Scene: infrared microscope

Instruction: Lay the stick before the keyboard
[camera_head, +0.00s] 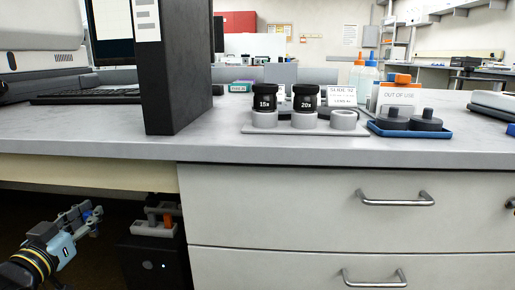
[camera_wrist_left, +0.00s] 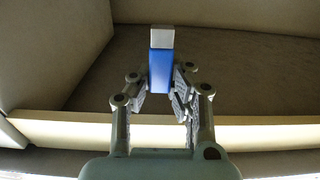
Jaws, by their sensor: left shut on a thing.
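My left gripper (camera_head: 83,217) is low at the left of the head view, below the bench top and in front of the dark space under it. It is shut on a small blue stick with a pale end; the stick (camera_wrist_left: 160,70) shows between the fingers in the left wrist view. In the head view the stick (camera_head: 95,215) is mostly hidden by the fingers. The keyboard (camera_head: 88,97) lies on the bench at the left, partly hidden behind a tall dark binder-like block (camera_head: 180,70). My right gripper is not in view.
The bench edge (camera_head: 330,157) runs above my left gripper. A dark box (camera_head: 155,262) with a grey and orange holder (camera_head: 153,222) stands under the bench. An objective rack (camera_head: 300,125) and a blue tray (camera_head: 410,132) are on the bench. Bare bench lies before the keyboard.

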